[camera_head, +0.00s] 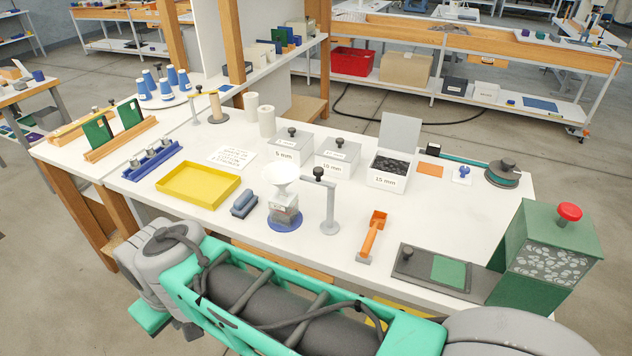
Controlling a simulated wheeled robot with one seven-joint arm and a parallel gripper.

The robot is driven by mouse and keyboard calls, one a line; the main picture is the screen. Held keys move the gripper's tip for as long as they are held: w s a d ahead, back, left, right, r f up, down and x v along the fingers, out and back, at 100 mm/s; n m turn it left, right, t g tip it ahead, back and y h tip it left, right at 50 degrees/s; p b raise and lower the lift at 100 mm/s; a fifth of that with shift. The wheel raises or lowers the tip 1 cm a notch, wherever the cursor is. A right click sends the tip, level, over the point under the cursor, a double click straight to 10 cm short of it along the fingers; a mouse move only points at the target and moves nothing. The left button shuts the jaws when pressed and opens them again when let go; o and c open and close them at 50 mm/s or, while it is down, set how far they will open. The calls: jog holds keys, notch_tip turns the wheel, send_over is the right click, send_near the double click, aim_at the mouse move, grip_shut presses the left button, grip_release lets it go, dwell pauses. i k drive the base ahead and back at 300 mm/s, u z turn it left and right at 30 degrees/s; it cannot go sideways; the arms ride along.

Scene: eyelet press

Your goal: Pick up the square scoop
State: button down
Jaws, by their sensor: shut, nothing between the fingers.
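An orange scoop (373,236) with a squarish head lies near the front edge of the white bench (335,262), right of centre. Its head points to the back of the bench and its handle runs toward the front edge. A small grey piece is at the handle's near end; I cannot tell whether it is part of the scoop. My arm crosses the bottom of the view in front of the bench, but my gripper is not in view. Nothing covers the scoop.
A grey stand (329,207) and a funnel on a clear container (284,198) stand left of the scoop. A green press (543,258) with a red button stands at the right end. Lidded boxes, including an open one (388,180), are behind.

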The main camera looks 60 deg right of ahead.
aim_at(372, 235)
jog(key=z, duration=0.95)
jog(key=i, duration=0.2)
jog(key=z, duration=0.4)
jog(key=k, duration=0.7)
jog(key=z, duration=0.8)
jog(key=i, duration=0.5)
